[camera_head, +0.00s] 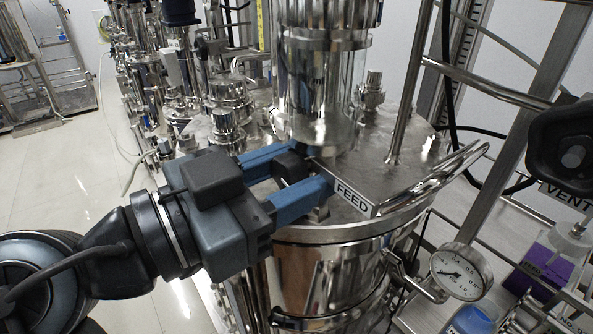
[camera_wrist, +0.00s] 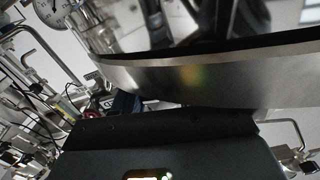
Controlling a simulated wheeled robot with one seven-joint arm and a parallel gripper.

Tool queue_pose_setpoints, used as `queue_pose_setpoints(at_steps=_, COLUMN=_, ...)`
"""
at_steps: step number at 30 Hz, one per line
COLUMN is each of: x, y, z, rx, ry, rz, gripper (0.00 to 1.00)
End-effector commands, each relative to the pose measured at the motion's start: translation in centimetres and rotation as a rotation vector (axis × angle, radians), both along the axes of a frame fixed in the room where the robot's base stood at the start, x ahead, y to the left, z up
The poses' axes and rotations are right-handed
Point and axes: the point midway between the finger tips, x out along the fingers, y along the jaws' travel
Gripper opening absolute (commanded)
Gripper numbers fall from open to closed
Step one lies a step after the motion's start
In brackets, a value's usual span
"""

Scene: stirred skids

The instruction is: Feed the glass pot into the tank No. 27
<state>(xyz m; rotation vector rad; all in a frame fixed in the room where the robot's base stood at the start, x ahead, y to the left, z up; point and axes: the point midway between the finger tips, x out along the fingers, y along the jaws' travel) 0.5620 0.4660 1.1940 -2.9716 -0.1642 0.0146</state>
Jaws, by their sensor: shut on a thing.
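A steel tank (camera_head: 315,275) stands in the middle of the head view. Its top carries a steel box with a FEED label (camera_head: 351,197). My gripper (camera_head: 313,169) reaches in from the left, just above the tank top beside this box. Its blue fingers are closed on a dark rounded piece (camera_head: 291,166), which I cannot identify for sure. No number 27 is readable. A curved steel rim (camera_wrist: 190,80) fills the wrist view.
A pressure gauge (camera_head: 461,271) sticks out at the tank's right front. A curved steel handle (camera_head: 440,180) and pipes stand right of it. A black handwheel (camera_head: 572,150) and a purple box (camera_head: 545,272) are far right. More vessels (camera_head: 228,115) line the back left; the floor (camera_head: 70,190) is clear.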

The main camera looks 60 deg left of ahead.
Motion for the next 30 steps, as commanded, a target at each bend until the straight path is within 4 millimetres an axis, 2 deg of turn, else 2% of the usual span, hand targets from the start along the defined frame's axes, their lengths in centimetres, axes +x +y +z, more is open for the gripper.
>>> queue_pose_setpoints(at_steps=10, x=0.04, y=0.02, z=-0.3, rx=0.113, ry=0.01, rz=0.0, gripper=0.11)
queue_pose_setpoints(at_steps=20, x=0.0, y=0.03, z=0.08, rx=0.123, ry=0.013, rz=0.001, gripper=0.11)
queue_pose_setpoints(at_steps=21, x=0.0, y=0.03, z=0.08, rx=0.122, ry=0.012, rz=0.001, gripper=0.44)
queue_pose_setpoints(at_steps=27, x=0.0, y=0.03, z=0.06, rx=0.122, ry=0.012, rz=0.001, gripper=0.62)
queue_pose_setpoints(at_steps=30, x=-0.01, y=0.04, z=0.05, rx=0.122, ry=0.012, rz=0.001, gripper=0.62)
